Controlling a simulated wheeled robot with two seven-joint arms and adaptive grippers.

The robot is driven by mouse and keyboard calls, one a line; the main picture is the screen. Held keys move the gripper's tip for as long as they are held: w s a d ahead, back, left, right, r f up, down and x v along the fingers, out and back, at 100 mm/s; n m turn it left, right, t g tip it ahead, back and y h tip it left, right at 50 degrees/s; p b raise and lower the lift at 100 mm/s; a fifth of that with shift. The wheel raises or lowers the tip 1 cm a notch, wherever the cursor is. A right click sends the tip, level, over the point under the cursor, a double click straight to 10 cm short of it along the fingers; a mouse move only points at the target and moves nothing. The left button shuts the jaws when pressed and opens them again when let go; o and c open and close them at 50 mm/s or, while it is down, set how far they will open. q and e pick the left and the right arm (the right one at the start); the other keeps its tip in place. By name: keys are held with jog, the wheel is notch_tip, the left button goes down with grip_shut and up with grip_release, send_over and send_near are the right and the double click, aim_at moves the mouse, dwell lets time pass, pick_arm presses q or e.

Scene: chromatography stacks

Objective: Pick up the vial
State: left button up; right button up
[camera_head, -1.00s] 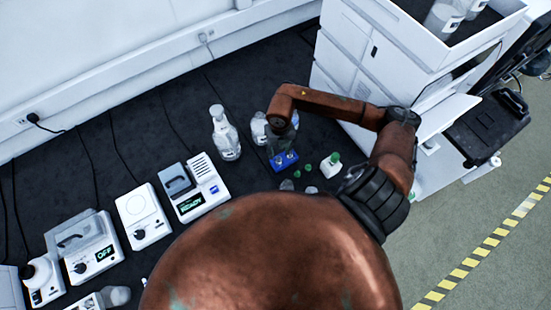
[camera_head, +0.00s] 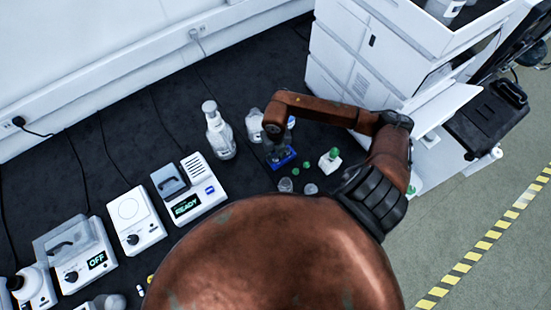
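My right arm reaches over the bench from the right. Its dark gripper (camera_head: 275,149) points down at a small blue rack (camera_head: 285,160) and covers part of it. The fingertips are too small and dark to tell whether they are open or shut, or whether a vial is between them. A small green-capped thing (camera_head: 307,164), perhaps a vial, stands just right of the rack. A white container with a green cap (camera_head: 331,160) stands farther right. Two small clear glass pieces (camera_head: 285,185) (camera_head: 310,189) are in front of the rack. My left gripper is not in view.
A device reading READY (camera_head: 190,190) and other instruments line the left. A white instrument stack (camera_head: 350,60) stands at the right. Dark bench beyond the bottles is clear.

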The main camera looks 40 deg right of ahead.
aim_at(276, 157)
jog(key=c, duration=0.4)
jog(key=shift+c, duration=0.2)
jog(key=shift+r+p, duration=0.35)
jog(key=shift+r, duration=0.15)
jog(key=r+p, duration=0.2)
jog(key=r, duration=0.1)
jog(key=shift+s+a+r+p, duration=0.15)
jog(key=shift+s+a+p, duration=0.05)
jog(key=shift+p, duration=0.1)
jog(key=s+a+r+p, duration=0.8)
jog(key=s, duration=0.3)
jog(key=shift+r, duration=0.35)
jog(key=shift+w, duration=0.1)
